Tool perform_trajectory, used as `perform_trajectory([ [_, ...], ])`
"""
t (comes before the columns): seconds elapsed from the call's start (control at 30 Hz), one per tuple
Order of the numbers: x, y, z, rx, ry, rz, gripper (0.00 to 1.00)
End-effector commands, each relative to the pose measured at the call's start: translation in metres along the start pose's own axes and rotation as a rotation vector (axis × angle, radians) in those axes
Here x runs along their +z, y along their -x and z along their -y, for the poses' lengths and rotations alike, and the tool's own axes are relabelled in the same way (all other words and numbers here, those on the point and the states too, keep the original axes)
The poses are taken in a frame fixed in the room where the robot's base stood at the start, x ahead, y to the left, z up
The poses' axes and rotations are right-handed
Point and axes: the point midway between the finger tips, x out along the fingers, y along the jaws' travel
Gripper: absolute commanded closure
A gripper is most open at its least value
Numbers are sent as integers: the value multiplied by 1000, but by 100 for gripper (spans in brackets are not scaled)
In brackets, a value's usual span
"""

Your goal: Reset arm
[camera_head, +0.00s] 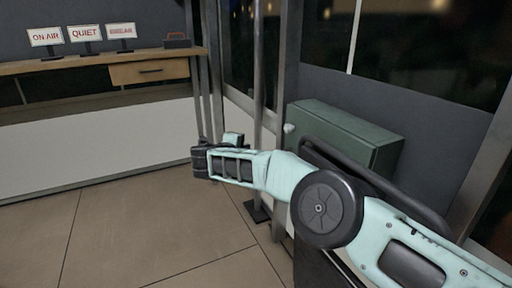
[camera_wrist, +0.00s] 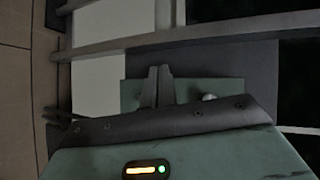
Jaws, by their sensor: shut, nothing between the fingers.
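My arm reaches in from the lower right of the head view, pale mint with a round dark joint. Its end with my gripper (camera_head: 199,160) hangs over the tiled floor, left of a green box. The fingers themselves are hard to make out there. In the wrist view my gripper (camera_wrist: 158,72) shows two dark fingers close together, shut with nothing held. The green box (camera_wrist: 225,90) with its pale round knob (camera_wrist: 209,97) lies beyond the fingers in that view. I see no contact between them.
The green box (camera_head: 345,130) is by the dark wall at right, partly behind my arm. A metal pole (camera_head: 259,80) stands behind my wrist. A wooden counter (camera_head: 90,62) at left carries an "ON AIR" sign (camera_head: 46,37) and a "QUIET" sign (camera_head: 86,34). The floor (camera_head: 130,230) at left is clear.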

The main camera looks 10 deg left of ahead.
Motion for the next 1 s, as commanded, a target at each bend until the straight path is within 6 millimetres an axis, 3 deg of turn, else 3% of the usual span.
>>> perform_trajectory([
  [0.13,18,13,24,-28,36,85,100],
  [0.27,51,45,70,-96,148,297,100],
  [0.4,77,102,114,-183,345,577,100],
  [0.57,72,174,128,-250,619,859,100],
  [0.67,47,217,119,-265,815,1011,100],
  [0.77,6,254,98,-252,1022,1144,100],
  [0.9,-75,296,57,-178,1317,1296,100],
  [1.0,-140,316,27,-95,1500,1373,100],
])
